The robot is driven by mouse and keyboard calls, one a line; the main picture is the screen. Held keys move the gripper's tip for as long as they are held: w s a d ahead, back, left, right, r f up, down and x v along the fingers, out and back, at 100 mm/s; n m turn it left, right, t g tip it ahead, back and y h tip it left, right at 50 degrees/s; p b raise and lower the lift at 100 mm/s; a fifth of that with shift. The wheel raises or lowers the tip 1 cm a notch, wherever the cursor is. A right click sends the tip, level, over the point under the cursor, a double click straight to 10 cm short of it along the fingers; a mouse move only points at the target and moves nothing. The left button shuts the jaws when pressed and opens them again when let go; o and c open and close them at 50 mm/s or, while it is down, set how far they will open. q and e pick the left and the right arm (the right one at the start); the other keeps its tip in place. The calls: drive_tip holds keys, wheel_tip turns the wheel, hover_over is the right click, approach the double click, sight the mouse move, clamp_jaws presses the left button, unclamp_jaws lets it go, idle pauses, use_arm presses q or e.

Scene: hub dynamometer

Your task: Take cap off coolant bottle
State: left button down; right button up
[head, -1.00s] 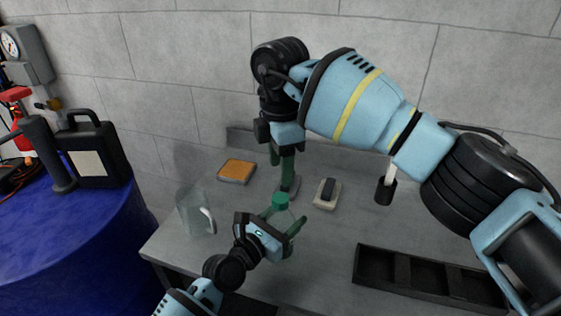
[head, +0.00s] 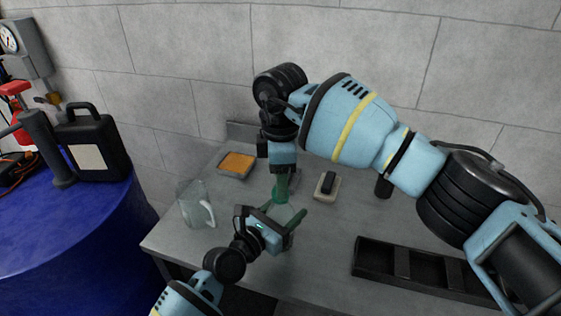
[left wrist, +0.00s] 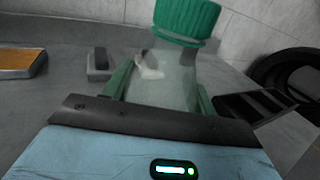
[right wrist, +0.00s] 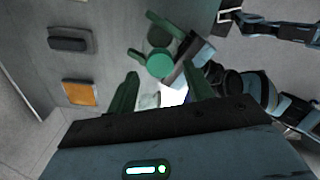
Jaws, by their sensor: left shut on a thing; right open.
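The coolant bottle (head: 289,216) is translucent with a green ribbed cap (head: 278,193). It stands upright between the fingers of my left gripper (head: 283,213), which is shut on its body. In the left wrist view the bottle (left wrist: 165,85) rises between the fingers, with the cap (left wrist: 187,18) on top. My right gripper (head: 281,184) is open, pointing down just above the cap and partly covering it in the head view. In the right wrist view the cap (right wrist: 159,64) lies just beyond the open fingers, roughly between their tips; I cannot tell if they touch it.
A clear jug (head: 190,206) stands on the grey bench left of the bottle. A tray with an orange pad (head: 237,162) and a dark-topped block (head: 327,185) lie behind. A black compartment tray (head: 425,273) is at right. A blue drum (head: 75,235) bears a black canister (head: 92,148).

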sight(280, 219)
drive_tip(key=shift+f, duration=1.35)
